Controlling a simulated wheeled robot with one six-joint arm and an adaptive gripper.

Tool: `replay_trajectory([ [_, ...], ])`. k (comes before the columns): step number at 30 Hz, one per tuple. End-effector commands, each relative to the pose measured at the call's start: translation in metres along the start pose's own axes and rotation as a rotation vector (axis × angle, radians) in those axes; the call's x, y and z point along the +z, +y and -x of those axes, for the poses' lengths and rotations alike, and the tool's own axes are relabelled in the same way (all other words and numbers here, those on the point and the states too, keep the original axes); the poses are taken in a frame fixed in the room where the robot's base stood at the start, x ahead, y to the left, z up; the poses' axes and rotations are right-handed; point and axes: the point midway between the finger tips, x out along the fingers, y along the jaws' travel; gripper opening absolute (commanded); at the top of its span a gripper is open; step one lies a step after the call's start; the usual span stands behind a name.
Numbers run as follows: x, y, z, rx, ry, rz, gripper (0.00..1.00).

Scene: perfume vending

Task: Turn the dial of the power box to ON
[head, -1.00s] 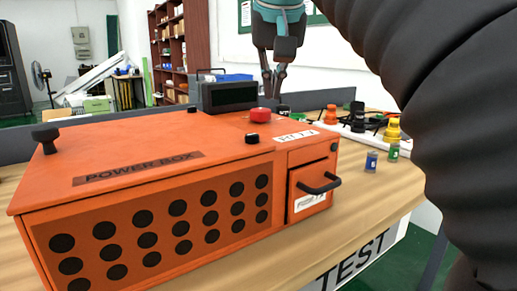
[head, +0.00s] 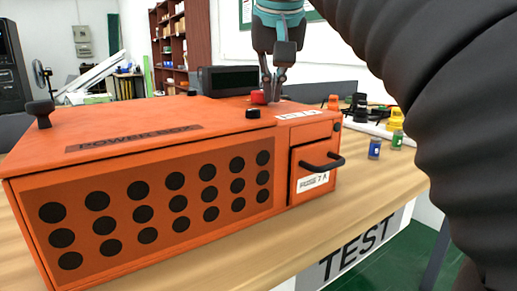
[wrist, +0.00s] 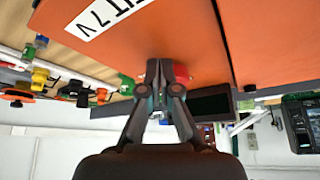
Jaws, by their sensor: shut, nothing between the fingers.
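The orange power box (head: 140,207) stands on the wooden table in the head view, and its orange top also shows in the wrist view (wrist: 157,28). A red knob (head: 258,97) sits near its back right top edge and shows partly behind the fingers in the wrist view (wrist: 181,71). My gripper (head: 272,99) is shut and empty, pointing down right beside the red knob; contact cannot be told. It also shows in the wrist view (wrist: 158,67). Which knob is the dial, and its setting, I cannot tell.
Black knobs stand at the box's left (head: 39,112) and right front (head: 253,113). A dark display (head: 228,79) is behind. A handled fuse drawer (head: 314,170) is at the front. Blue (head: 375,148) and green (head: 397,139) bottles stand right on the table (head: 400,180).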

Motion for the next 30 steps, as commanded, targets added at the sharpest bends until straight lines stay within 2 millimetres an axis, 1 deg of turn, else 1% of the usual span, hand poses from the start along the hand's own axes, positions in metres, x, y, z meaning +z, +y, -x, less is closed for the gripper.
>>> replay_trajectory([
  [11,-0.001,-0.002,0.0,0.0,0.001,0.0,0.0],
  [30,0.001,-0.015,0.002,0.0,0.0,0.0,0.0],
])
